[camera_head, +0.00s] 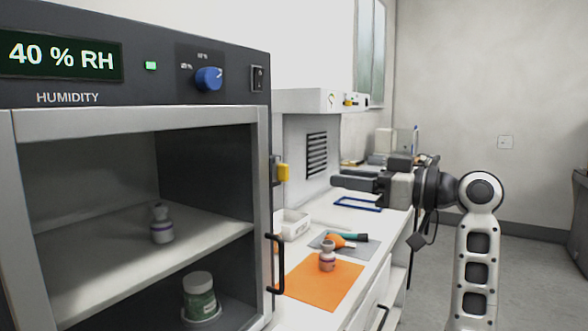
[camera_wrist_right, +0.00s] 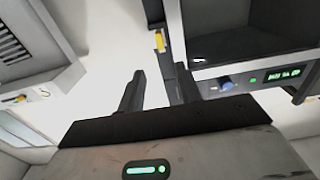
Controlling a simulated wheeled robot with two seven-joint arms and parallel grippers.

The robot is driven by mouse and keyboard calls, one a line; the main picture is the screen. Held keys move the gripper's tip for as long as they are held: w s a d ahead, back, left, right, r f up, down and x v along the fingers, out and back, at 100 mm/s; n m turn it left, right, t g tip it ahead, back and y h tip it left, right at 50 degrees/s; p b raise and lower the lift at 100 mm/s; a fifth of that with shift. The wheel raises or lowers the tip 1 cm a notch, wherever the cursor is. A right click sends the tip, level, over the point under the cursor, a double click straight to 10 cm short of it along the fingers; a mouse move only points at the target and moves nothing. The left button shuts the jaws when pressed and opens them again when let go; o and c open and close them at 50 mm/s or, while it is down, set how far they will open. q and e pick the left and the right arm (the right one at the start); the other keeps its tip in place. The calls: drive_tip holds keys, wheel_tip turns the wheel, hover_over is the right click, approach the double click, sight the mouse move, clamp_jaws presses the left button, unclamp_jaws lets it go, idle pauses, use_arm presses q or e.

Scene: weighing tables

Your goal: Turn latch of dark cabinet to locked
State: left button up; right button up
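The dark cabinet (camera_head: 140,60) with the "40 % RH" display fills the left of the head view. Its yellow latch (camera_head: 283,172) sits on the right edge of the door frame, above the black door handle (camera_head: 275,263). The door looks shut. My right gripper (camera_head: 336,184) is to the right of the latch, fingers pointing left toward it, apart from it. In the right wrist view the fingers (camera_wrist_right: 158,80) are spread and empty, with the yellow latch (camera_wrist_right: 159,42) beyond and between the tips. My left gripper is in neither view.
A blue knob (camera_head: 208,79) is on the cabinet's panel. Bottles stand on shelves inside. On the white counter are an orange mat (camera_head: 318,285) with a small bottle (camera_head: 327,257), a white tray (camera_head: 292,224) and a blue frame (camera_head: 358,204). A white vented box (camera_head: 305,130) stands behind.

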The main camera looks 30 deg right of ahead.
sight(288, 171)
drive_tip(key=p+x, duration=0.2)
drive_tip(key=x, duration=0.9)
drive_tip(key=shift+w+a, duration=0.25)
clamp_jaws()
